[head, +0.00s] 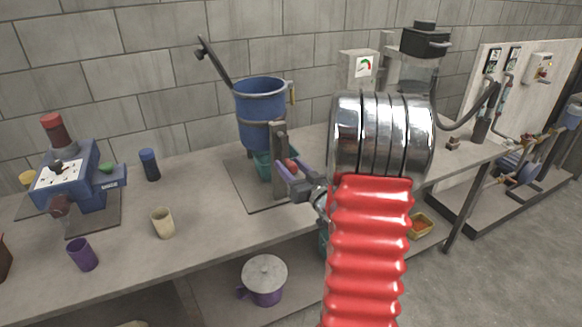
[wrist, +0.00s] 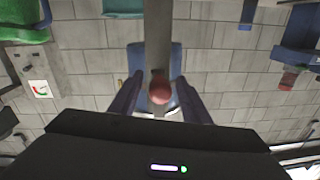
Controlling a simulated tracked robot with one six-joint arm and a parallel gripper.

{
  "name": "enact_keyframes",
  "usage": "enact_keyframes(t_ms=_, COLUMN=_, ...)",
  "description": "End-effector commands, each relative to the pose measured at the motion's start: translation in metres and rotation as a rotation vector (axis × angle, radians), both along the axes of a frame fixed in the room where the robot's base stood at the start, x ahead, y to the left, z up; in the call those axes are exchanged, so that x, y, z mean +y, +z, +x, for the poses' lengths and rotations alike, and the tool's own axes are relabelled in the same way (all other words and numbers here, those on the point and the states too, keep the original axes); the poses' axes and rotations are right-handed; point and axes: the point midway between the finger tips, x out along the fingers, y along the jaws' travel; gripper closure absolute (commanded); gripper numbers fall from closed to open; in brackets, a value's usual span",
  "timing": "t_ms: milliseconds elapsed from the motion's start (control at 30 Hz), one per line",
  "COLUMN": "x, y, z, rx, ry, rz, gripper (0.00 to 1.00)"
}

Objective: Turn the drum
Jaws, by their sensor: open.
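The blue drum (head: 262,108) sits in a ring on a grey post (head: 279,150) on the bench, with a dark lever (head: 213,60) rising up-left from its rim. A red ball knob (head: 291,165) is at the post's front. My gripper (head: 286,178) is open beside the knob, its purple fingers pointing at the post. In the wrist view, the red knob (wrist: 160,88) lies between the two spread fingers (wrist: 159,98), with a gap on each side. The post (wrist: 158,30) and the drum (wrist: 172,62) are behind it. Whether the knob is fully between the fingertips in depth is unclear.
A teal container (head: 263,163) stands under the drum. A blue machine (head: 75,178), a dark blue cup (head: 149,164), a beige cup (head: 162,222) and a purple cup (head: 82,254) are to the left. A lidded purple pot (head: 265,280) sits below.

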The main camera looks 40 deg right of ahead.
Motion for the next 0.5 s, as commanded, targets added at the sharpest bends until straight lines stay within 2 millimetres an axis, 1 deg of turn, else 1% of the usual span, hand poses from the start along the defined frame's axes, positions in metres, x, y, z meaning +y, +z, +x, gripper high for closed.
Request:
enact_keyframes(t_ms=100, x=0.0001, y=-0.0001, z=-0.0001, rx=0.0, ry=0.0, rz=0.0, gripper=0.58)
enact_keyframes(t_ms=500, x=0.0004, y=0.0, z=-0.0001, rx=0.0, ry=0.001, rz=0.0, gripper=0.86)
